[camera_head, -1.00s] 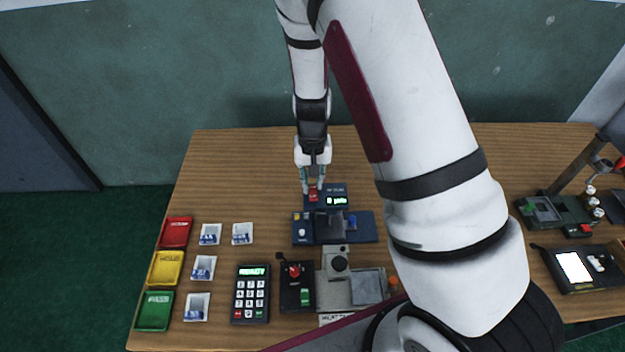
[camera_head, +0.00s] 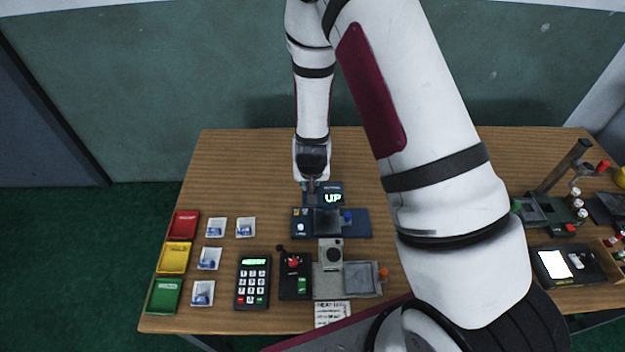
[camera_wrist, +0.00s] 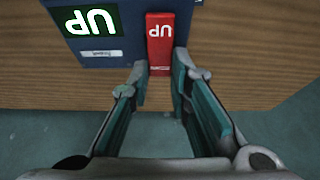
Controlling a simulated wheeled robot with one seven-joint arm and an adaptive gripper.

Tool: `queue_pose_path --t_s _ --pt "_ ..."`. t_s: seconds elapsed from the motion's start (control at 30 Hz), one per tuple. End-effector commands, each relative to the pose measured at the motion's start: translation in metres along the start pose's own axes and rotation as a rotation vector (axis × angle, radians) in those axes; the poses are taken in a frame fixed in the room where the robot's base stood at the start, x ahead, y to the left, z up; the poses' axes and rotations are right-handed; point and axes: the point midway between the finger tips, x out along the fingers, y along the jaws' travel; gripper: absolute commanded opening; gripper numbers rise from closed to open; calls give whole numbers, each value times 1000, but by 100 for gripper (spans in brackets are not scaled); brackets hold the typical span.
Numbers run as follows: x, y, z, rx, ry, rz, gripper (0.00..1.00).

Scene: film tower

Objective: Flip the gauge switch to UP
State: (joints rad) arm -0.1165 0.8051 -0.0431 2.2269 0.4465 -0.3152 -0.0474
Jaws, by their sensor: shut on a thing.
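The gauge (camera_head: 325,188) is a dark blue box near the back middle of the table. Its lit screen (camera_head: 333,198) reads "UP" in green; the screen also shows, upside down, in the wrist view (camera_wrist: 88,20). The red gauge switch (camera_wrist: 159,40) is beside the screen and carries the word "UP". My gripper (camera_wrist: 161,76) has its two fingertips at the near end of the switch, one on each side, closed on it. In the head view my gripper (camera_head: 311,184) is over the left part of the gauge, and the switch is mostly hidden there.
A blue device (camera_head: 362,222) sits just in front of the gauge. A keypad (camera_head: 253,282), a black box with a red knob (camera_head: 294,275) and a grey device (camera_head: 326,284) stand nearer. Colored trays are at the left. Table behind the gauge is clear.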

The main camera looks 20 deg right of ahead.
Motion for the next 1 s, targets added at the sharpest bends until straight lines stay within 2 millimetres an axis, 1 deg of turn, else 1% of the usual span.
queue_pose_path --t_s 0.3,0.33,0.37,0.4,0.77,0.87,1.0 --pt "0 0 0 0 4 0 0" --pt "0 0 0 0 4 0 23" --pt "0 0 0 0 4 0 30" --pt "0 0 0 0 4 0 38" --pt "-2 0 0 0 5 0 38" --pt "-10 0 0 0 5 0 38" --pt "-31 -1 -1 -1 7 -2 38"
